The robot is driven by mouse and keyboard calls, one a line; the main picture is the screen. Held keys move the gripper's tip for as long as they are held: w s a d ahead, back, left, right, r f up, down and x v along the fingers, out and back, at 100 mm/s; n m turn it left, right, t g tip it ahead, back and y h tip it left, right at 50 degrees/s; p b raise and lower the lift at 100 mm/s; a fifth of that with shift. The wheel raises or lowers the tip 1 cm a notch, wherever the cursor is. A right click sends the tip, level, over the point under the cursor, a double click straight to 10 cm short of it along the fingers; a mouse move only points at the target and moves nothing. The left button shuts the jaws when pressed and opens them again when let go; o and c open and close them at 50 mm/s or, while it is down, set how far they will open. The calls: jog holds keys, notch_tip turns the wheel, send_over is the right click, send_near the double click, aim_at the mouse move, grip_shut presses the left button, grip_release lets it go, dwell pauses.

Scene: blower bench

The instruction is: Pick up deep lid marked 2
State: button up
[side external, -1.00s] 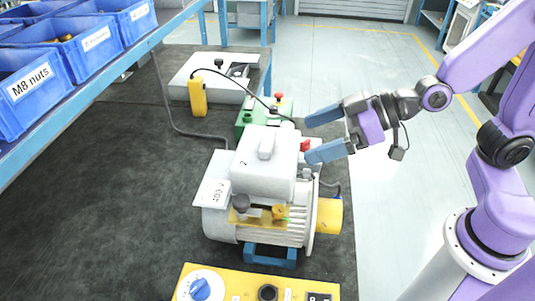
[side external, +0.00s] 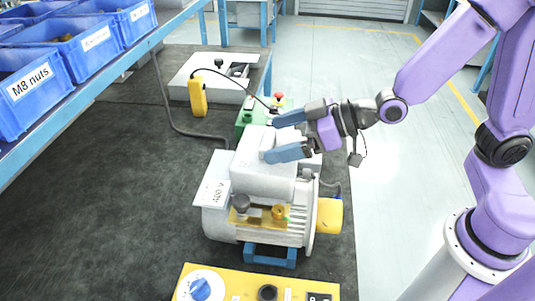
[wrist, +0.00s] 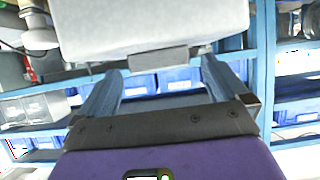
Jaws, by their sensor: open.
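The deep lid (side external: 258,175) is a pale grey box with a raised handle on top. It sits on the terminal housing of the grey motor (side external: 280,233). My gripper (side external: 280,136) is open over the lid's top, its blue fingers one on each side of the handle, which they partly hide. In the wrist view the lid (wrist: 150,25) fills the top, with its handle (wrist: 158,60) between and slightly beyond my open fingertips (wrist: 158,74). I see no clear contact. The mark 2 is not readable now.
A white 400 V plate (side external: 211,190) lies left of the lid. Behind stand a green box (side external: 245,118) with a red button, a yellow handset (side external: 198,97) and a grey case (side external: 210,75). A yellow control panel (side external: 235,285) is in front. The dark mat (side external: 110,200) at left is clear.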

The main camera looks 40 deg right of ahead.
jog(key=shift+w+a+f, duration=0.2)
jog(key=shift+w+a, duration=0.1)
jog(key=shift+c, duration=0.3)
jog(key=c, duration=1.1)
jog(key=shift+r, duration=0.1)
jog(key=shift+c, duration=0.2)
